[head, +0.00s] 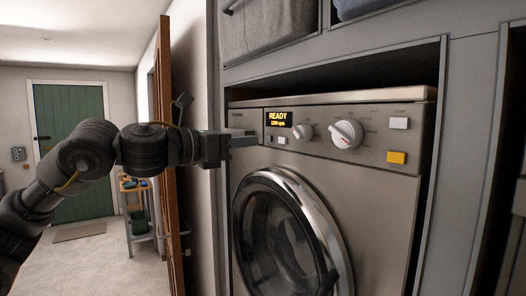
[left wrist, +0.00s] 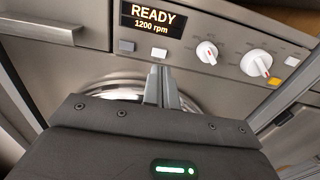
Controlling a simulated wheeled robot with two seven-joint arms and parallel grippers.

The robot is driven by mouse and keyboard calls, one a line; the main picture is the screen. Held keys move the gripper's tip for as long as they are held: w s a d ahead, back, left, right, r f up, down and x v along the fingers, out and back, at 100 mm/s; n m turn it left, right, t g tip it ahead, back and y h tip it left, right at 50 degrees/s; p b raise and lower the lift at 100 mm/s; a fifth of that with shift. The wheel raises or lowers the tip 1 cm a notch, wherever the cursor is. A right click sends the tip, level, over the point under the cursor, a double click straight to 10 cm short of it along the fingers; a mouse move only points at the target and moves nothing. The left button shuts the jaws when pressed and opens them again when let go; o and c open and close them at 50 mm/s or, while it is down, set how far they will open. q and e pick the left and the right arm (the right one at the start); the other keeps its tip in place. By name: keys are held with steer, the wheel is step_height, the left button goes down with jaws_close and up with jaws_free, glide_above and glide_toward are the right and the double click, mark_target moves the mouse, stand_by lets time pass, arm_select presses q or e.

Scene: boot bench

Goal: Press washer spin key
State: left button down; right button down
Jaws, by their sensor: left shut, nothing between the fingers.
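The washer (head: 330,190) has a grey front with a lit display (head: 278,117) reading READY and 1200 rpm. My left gripper (head: 256,140) is shut and empty at the panel's left part. In the left wrist view its fingertips (left wrist: 163,69) are just below the white key; I cannot tell whether they touch. The right gripper is not in view.
Two round knobs (head: 346,134) (head: 302,132), another white key (head: 398,123) and a yellow key (head: 396,157) lie to the right. The round door (head: 285,235) is below. A detergent drawer (left wrist: 38,32) is at the left. A wooden door (head: 165,150) stands behind my left arm.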

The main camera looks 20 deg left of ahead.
arm_select(q)
steer(key=b+v, duration=0.2)
steer(key=v, duration=0.4)
steer(key=shift+s+a, duration=0.2)
steer(key=shift+a, duration=0.1)
steer(key=shift+w+f, duration=0.1)
steer(key=shift+f, duration=0.05)
stand_by(0.4)
